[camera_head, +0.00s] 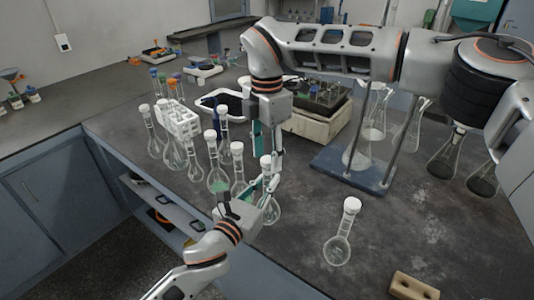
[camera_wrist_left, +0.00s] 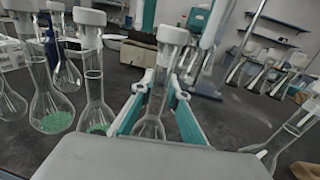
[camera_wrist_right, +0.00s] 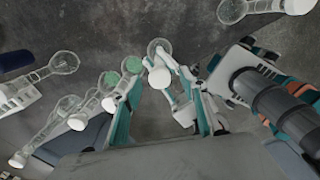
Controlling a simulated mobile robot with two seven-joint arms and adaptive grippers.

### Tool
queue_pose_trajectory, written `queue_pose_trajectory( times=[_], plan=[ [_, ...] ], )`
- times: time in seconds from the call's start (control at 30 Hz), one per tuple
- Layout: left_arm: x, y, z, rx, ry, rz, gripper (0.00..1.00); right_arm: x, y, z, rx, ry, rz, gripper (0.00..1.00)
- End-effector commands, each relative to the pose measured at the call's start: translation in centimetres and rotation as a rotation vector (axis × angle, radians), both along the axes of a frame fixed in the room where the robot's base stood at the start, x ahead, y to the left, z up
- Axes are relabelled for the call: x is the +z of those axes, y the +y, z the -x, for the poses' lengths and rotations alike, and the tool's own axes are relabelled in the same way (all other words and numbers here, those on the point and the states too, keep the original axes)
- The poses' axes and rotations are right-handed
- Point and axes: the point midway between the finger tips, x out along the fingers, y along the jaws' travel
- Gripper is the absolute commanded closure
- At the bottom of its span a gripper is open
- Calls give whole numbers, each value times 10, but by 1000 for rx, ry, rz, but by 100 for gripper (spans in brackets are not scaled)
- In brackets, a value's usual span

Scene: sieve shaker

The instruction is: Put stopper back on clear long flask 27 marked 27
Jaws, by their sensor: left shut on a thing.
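My left gripper (camera_wrist_left: 160,95) is shut on the neck of a clear long-necked flask (camera_head: 269,208) near the table's front edge. The flask stands upright and looks empty; no number on it is readable. A white stopper (camera_wrist_left: 172,35) is at the flask's mouth and appears seated there. It also shows from above in the right wrist view (camera_wrist_right: 162,78). My right gripper (camera_head: 269,155) reaches down from above. Its fingers are spread on either side of the stopper, with nothing visibly clamped between them.
Several stoppered flasks stand close on the left, some holding green grains (camera_wrist_left: 52,122). A white rack (camera_head: 180,120) is behind them. A stoppered flask (camera_head: 338,248) stands apart at front right, near a tan block (camera_head: 413,286). A blue-based stand (camera_head: 352,172) is behind.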

Motion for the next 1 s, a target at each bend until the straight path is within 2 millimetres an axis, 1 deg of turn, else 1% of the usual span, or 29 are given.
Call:
queue_pose_trajectory(
  times=[0.23, 0.37, 0.47, 0.7, 0.8, 0.9, 1.0],
  plan=[
    [-1, 0, 0, 0, 0, -1, 100, 0, 0, 0, 1, 0, 0, 57],
    [-1, 0, 0, 0, 0, -1, 100, 8, 0, -1, 1, -2, 0, 57],
    [-1, 0, 0, 0, 0, -1, 100, 23, 0, -1, 1, -4, 0, 57],
    [-1, 0, 0, 0, 0, -1, 100, 72, 1, -1, 0, -5, 0, 57],
    [-1, 0, 0, 0, 0, -1, 100, 90, 0, -1, 0, -5, 0, 57],
    [-1, 0, 0, 0, 0, -1, 100, 105, 0, -1, -1, -3, 0, 57],
    [-1, 0, 0, 0, 0, -1, 100, 114, 0, 0, 0, -1, 0, 57]
  ],
)
